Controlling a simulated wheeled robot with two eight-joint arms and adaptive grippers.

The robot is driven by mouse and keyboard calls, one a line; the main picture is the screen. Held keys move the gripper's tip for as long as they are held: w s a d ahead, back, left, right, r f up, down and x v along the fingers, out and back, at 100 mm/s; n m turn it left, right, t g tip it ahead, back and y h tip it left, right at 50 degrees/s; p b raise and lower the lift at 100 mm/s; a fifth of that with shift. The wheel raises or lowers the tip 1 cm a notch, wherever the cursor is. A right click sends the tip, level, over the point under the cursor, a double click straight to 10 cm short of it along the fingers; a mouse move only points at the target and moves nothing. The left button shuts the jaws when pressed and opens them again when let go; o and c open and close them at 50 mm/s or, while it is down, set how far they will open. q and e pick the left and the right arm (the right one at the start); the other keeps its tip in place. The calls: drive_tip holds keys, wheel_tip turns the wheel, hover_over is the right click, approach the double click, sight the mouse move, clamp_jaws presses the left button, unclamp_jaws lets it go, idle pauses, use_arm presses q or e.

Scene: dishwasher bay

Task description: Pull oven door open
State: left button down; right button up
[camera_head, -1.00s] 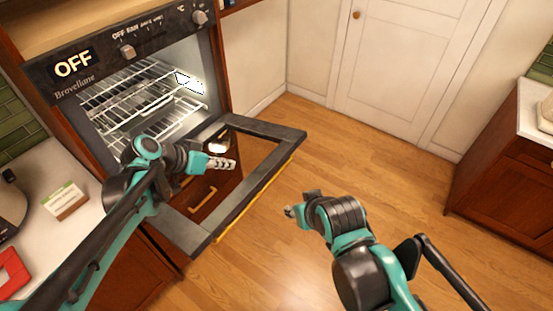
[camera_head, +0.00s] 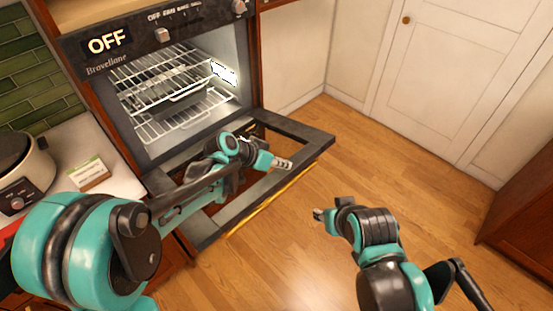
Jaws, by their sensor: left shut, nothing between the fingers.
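The oven (camera_head: 90,68) is at the upper left, with its display reading OFF. Its door (camera_head: 305,140) is swung down, about level, with a yellow handle bar (camera_head: 262,207) along the outer edge. Wire racks (camera_head: 165,85) show inside the lit cavity. My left gripper (camera_head: 284,163) is shut and empty, over the inner face of the open door near its right side. My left arm hides part of the door. My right gripper (camera_head: 318,215) is over the floor to the right of the door, apart from it; its fingers are small and partly hidden by its wrist.
A counter (camera_head: 122,177) on the left holds a cooker (camera_head: 22,180) and a small card (camera_head: 88,174). A white door (camera_head: 440,70) stands at the back. A brown cabinet (camera_head: 520,215) is at the right. The wooden floor (camera_head: 380,150) between is clear.

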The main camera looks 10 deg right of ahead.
sight(290, 179)
use_arm(q)
drive_tip(key=shift+s+d+f, duration=0.15)
drive_tip(key=shift+s+f, duration=0.05)
drive_tip(key=shift+f, duration=0.7)
use_arm(e)
drive_tip(key=shift+f, duration=0.25)
use_arm(q)
wheel_tip(290, 179, down, 8)
drive_tip(key=s+d+m+t+y+b, duration=0.1)
drive_tip(key=s+b, duration=0.1)
drive_tip(key=b, duration=0.4)
drive_tip(key=shift+d+f, duration=0.2)
use_arm(e)
wheel_tip(290, 179, down, 6)
